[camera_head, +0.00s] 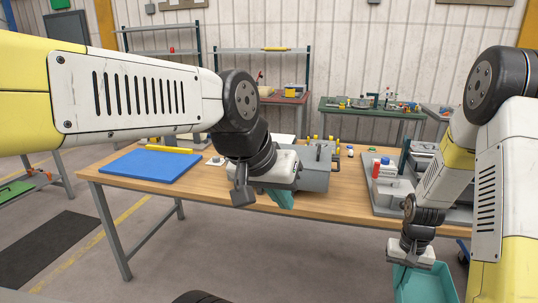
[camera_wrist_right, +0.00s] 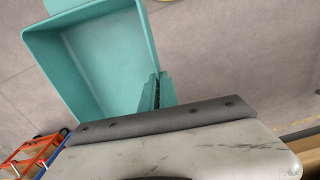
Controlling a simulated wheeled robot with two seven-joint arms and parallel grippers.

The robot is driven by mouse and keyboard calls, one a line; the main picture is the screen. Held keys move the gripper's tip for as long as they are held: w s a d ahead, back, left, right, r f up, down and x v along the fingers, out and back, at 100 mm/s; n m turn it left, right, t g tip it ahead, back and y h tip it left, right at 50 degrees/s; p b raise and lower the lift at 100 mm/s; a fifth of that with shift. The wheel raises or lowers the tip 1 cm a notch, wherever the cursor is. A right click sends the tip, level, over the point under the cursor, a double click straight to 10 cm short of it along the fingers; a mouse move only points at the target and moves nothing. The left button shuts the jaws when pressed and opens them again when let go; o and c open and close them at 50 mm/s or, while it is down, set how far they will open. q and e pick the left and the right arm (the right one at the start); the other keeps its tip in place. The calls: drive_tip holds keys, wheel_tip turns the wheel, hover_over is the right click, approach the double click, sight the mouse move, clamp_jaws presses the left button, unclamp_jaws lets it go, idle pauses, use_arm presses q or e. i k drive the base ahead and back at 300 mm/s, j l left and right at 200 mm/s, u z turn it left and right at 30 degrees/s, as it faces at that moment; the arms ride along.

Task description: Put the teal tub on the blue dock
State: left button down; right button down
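The teal tub (camera_head: 425,285) is at the bottom right of the head view, in front of the table and below its top, cut off by the frame edge. In the right wrist view the tub (camera_wrist_right: 105,60) shows its open inside. My right gripper (camera_wrist_right: 158,92) is at the tub's wall, its fingers close together and apparently pinching the rim. In the head view, my right gripper (camera_head: 408,262) is above the tub's left side. The blue dock (camera_head: 151,165) is a flat blue slab at the table's left end, bare on top. My left gripper (camera_head: 280,199) hangs over the table's front edge; its finger gap is hidden.
The wooden table (camera_head: 330,206) carries a grey box (camera_head: 317,170) with yellow-topped pegs in the middle and a grey fixture (camera_head: 392,193) at right. A yellow bar (camera_head: 168,149) lies behind the dock.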

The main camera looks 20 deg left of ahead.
sight(151, 163)
drive_tip(key=j+u, duration=0.1)
drive_tip(key=u, duration=0.3)
drive_tip(key=j+u, duration=0.1)
drive_tip(key=u, duration=0.3)
drive_tip(key=j+u, duration=0.1)
drive_tip(key=u, duration=0.35)
drive_tip(key=i+u, duration=0.1)
drive_tip(key=u, duration=0.3)
drive_tip(key=i+j, duration=0.05)
